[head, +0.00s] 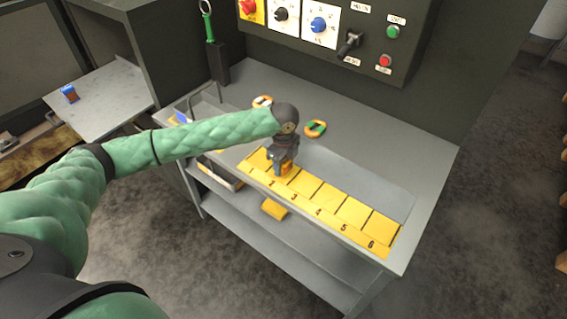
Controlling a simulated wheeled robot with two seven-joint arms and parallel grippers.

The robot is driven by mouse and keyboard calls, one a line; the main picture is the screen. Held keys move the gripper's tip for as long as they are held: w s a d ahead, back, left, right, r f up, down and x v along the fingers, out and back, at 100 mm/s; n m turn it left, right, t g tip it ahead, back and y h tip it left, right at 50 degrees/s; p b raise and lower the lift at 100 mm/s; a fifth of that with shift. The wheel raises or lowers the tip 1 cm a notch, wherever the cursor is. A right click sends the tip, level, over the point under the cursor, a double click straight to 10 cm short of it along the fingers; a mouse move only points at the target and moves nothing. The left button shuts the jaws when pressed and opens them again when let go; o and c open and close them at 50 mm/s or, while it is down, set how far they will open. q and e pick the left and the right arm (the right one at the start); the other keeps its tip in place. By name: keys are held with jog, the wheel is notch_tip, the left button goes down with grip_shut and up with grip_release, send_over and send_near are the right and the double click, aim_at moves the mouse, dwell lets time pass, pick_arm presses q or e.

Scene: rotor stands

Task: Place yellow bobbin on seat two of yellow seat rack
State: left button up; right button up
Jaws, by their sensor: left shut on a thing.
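The yellow seat rack (352,212) is a row of numbered yellow seats along the front of the grey bench. My left gripper (283,168) points down over the rack's left part, around seat two. It is shut on the yellow bobbin (286,172), of which only a small orange-yellow part shows below the fingers. The gripper hides most of the bobbin and the seat under it, so I cannot tell whether the bobbin touches the seat. The seats to the right, marked up to 6, look empty. My right gripper is out of view.
Two orange rings, one with white (262,101) and one with green (315,128), lie on the bench behind the rack. A control panel (335,28) stands at the back. A yellow block (274,208) shows below the bench top. The bench's right side is clear.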

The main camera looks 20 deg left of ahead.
pick_arm(q)
jog(key=o, duration=1.2)
jog(key=shift+f, duration=0.1)
jog(key=shift+c, duration=0.2)
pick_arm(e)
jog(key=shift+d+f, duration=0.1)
pick_arm(q)
jog(key=shift+r, duration=0.45)
notch_tip(320, 180, up, 10)
jog(key=b, duration=0.4)
jog(key=shift+r, duration=0.7)
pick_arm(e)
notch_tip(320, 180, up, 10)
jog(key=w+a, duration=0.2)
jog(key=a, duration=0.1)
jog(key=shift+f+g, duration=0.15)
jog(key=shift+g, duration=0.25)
